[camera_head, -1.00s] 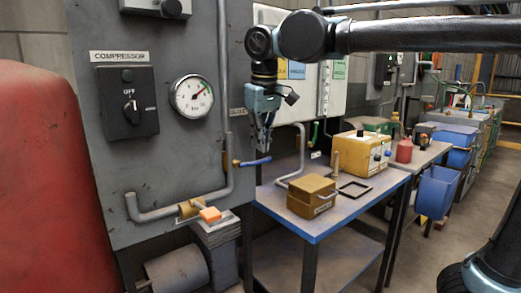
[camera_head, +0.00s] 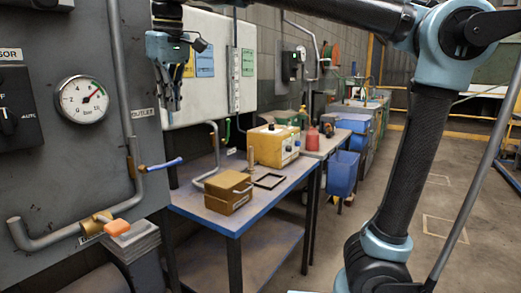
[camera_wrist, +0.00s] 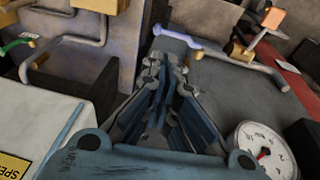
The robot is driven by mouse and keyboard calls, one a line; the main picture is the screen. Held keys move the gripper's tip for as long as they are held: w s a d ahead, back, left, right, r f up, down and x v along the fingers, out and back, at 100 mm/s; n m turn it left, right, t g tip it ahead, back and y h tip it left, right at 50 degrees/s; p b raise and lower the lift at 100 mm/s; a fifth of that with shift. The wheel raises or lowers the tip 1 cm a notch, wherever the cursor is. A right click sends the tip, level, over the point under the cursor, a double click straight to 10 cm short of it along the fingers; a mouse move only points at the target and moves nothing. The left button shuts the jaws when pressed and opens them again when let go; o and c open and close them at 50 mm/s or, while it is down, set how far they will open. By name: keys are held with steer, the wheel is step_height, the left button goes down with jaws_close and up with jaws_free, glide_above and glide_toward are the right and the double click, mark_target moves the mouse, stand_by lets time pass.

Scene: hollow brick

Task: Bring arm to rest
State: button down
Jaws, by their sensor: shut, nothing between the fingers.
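My gripper (camera_head: 171,103) hangs fingers-down in the upper left of the head view, in front of the grey compressor panel (camera_head: 60,160) and the white cabinet (camera_head: 212,98). Its fingers are together with nothing between them. In the wrist view my gripper (camera_wrist: 160,95) also shows shut and empty. My arm (camera_head: 400,180) rises at the right of the head view, bends at a blue elbow joint, and reaches left across the top. The end of the gripper appears clear of the panel, but the exact gap cannot be told.
A pressure gauge (camera_head: 82,100), a pipe with a blue-handled valve (camera_head: 160,164) and an orange-handled valve (camera_head: 117,227) are on or beside the panel. A workbench (camera_head: 237,228) holds a brown box (camera_head: 229,192) and a yellow unit (camera_head: 273,146). The floor (camera_head: 440,215) at right is open.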

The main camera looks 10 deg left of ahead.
steer(key=w+d+f+m, duration=0.2)
steer(key=w+d+f, duration=0.4)
steer(key=d, duration=0.3)
steer(key=w+d+f+m, duration=0.2)
steer(key=w+d+f, duration=0.4)
steer(key=d, duration=0.3)
steer(key=w+d+f+m, duration=0.2)
steer(key=w+d+f, duration=0.4)
steer(key=d, duration=0.4)
steer(key=s+d+f+m, duration=0.3)
steer(key=s+d+f, duration=0.1)
steer(key=d+f, duration=0.7)
steer(key=s+d+f+m+h, duration=0.1)
steer(key=s+d+f+m, duration=0.3)
steer(key=d+f, duration=0.7)
step_height(320, 180, down, 2)
steer(key=shift+f+h, duration=0.25)
steer(key=shift+h, duration=0.05)
steer(key=shift+a, duration=0.1)
